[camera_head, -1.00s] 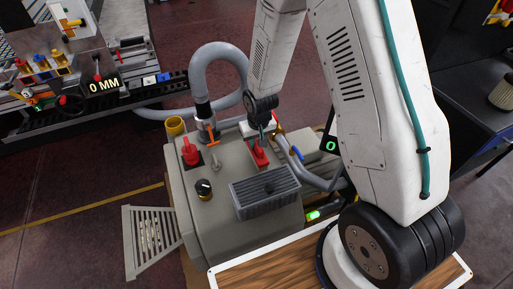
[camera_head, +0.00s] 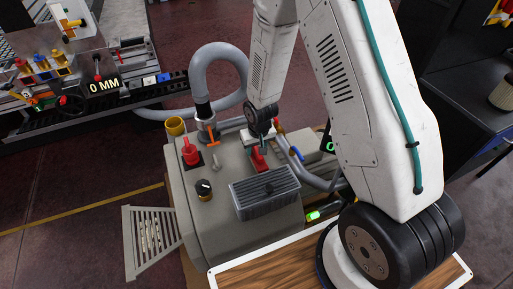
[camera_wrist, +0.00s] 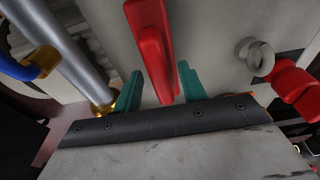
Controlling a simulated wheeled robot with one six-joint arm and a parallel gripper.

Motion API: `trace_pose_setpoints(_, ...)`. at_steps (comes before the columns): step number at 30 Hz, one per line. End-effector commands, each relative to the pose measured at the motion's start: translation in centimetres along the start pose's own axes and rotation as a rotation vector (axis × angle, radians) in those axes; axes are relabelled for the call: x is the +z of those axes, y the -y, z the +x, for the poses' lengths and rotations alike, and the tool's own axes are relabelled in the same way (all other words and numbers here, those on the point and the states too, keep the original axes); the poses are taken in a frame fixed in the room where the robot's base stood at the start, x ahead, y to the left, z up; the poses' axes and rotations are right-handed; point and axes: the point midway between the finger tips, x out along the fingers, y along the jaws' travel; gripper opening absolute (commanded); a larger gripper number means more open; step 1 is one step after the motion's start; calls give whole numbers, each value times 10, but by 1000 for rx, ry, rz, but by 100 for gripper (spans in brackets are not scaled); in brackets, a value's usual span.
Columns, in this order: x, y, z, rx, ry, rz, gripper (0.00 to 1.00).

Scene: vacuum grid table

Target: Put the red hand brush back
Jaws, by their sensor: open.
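The red hand brush (camera_head: 258,160) lies on top of the grey machine housing (camera_head: 228,186), just behind the dark ribbed block. In the wrist view its long red body (camera_wrist: 152,42) runs between my two teal fingers. My gripper (camera_wrist: 160,84) is open, with one finger on each side of the brush and a visible gap at the left finger. I cannot tell whether the right finger touches it. In the head view my gripper (camera_head: 262,147) is right over the brush and partly hides its far end.
A dark ribbed block (camera_head: 265,191) stands in front of the brush. A red valve (camera_head: 191,153), a black knob (camera_head: 204,189) and a yellow cup (camera_head: 175,126) are to the left. A grey hose (camera_head: 220,52) arches behind. A blue-handled pipe (camera_head: 297,155) is close on the right.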

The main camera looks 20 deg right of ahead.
Motion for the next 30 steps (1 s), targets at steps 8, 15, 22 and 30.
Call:
trace_pose_setpoints(8,-2,0,-34,0,-5,1,41)
trace_pose_setpoints(15,-1,0,-84,0,-4,0,41)
trace_pose_setpoints(22,-1,0,-115,0,-3,0,41)
trace_pose_setpoints(30,0,0,-128,0,-1,0,41)
